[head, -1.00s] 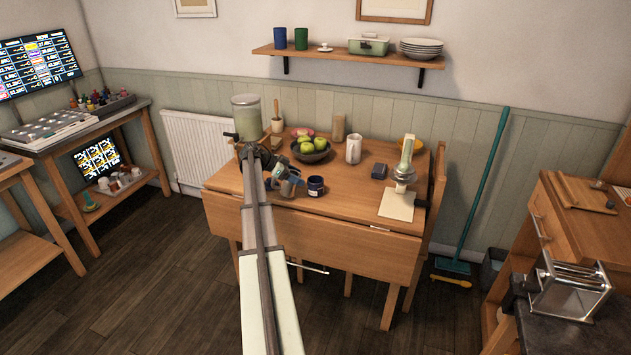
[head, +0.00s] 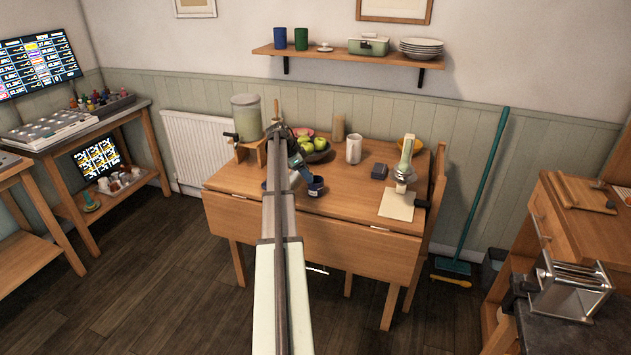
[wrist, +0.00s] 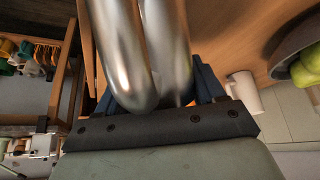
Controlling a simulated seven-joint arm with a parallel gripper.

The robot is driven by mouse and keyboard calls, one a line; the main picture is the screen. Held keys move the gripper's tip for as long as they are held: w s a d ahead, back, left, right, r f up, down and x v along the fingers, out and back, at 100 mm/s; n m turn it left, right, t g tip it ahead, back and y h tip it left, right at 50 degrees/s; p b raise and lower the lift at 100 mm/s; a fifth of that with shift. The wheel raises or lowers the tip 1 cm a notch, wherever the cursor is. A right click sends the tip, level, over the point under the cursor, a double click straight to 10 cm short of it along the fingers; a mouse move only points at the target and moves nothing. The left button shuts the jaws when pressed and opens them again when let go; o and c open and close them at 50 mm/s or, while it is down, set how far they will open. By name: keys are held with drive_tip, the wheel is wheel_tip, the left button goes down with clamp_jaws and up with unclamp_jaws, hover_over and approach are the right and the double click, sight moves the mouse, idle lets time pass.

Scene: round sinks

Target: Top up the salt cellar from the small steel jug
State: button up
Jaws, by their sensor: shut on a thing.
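My gripper (head: 303,167) is over the front of the table, beside a small dark blue pot with a pale label (head: 316,187), which looks like the salt cellar. From the head camera the gripper overlaps the pot's upper left; I cannot tell whether they touch. In the wrist view my gripper (wrist: 150,88) is shut on the small steel jug (wrist: 120,55), whose shiny curved metal fills the space between the dark blue fingers. In the head view my arm hides most of the jug. Its contents and the pot's inside are not visible.
Behind the gripper stands a dark bowl of green apples (head: 318,152). A white mug (head: 353,149), a dark blue block (head: 378,172) and a stand on a pale board (head: 396,206) are to the right.

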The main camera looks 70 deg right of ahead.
drive_tip(key=shift+s+d+r+t+y, duration=0.1)
drive_tip(key=shift+s+t+y, duration=0.1)
drive_tip(key=shift+t+y, duration=0.15)
drive_tip(key=shift+t, duration=0.25)
drive_tip(key=shift+r+t+y, duration=0.15)
drive_tip(key=shift+t+y, duration=0.6)
drive_tip(key=shift+t, duration=0.25)
idle(0.3)
drive_tip(key=shift+w+f+g+h, duration=0.15)
drive_tip(key=shift+g+h, duration=0.35)
drive_tip(key=shift+g, duration=0.25)
drive_tip(key=shift+f+g+h, duration=0.1)
drive_tip(key=shift+g+h, duration=0.4)
drive_tip(key=shift+g, duration=0.25)
